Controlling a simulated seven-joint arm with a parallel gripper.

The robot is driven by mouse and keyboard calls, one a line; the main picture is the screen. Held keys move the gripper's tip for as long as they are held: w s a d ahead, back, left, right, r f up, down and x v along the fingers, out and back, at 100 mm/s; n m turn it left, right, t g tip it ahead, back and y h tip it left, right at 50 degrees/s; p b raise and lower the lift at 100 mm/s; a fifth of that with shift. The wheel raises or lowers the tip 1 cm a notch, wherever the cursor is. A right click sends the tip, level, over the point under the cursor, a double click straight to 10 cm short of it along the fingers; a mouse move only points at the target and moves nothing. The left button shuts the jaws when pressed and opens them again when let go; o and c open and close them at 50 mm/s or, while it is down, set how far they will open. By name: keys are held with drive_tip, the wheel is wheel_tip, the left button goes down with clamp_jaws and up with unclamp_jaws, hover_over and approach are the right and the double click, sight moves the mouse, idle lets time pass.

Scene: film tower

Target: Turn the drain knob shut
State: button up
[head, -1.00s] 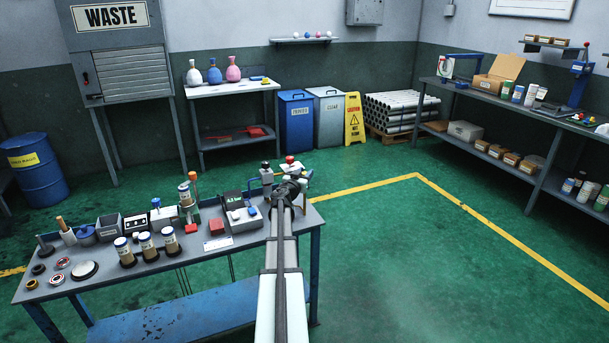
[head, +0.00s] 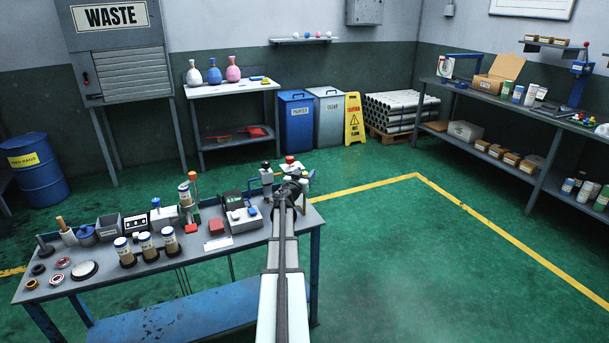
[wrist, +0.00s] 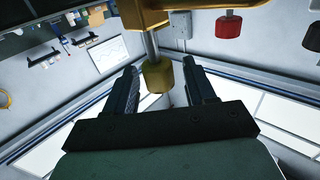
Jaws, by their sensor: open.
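In the wrist view a brass-yellow knob (wrist: 157,76) hangs on a metal stem from a yellow fitting (wrist: 150,15). My gripper (wrist: 160,68) is open, with one finger on either side of this knob; gaps show on both sides. A red knob (wrist: 229,28) is further right, and a black one (wrist: 312,36) is at the right edge. I cannot tell for certain which is the drain knob. In the head view my gripper (head: 293,185) is at the bench's right end, where my arm hides the brass knob. A red knob (head: 289,160) and a black one (head: 265,166) show behind it.
The blue-legged bench (head: 165,262) holds jars (head: 145,246), a grey box (head: 243,218), a red piece (head: 218,228) and several small tools close to my arm's left. The green floor (head: 400,250) to the right of my arm is free.

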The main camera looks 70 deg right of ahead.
drive_tip(key=a, duration=1.3)
drive_tip(key=shift+a, duration=0.35)
drive_tip(key=shift+s, duration=0.1)
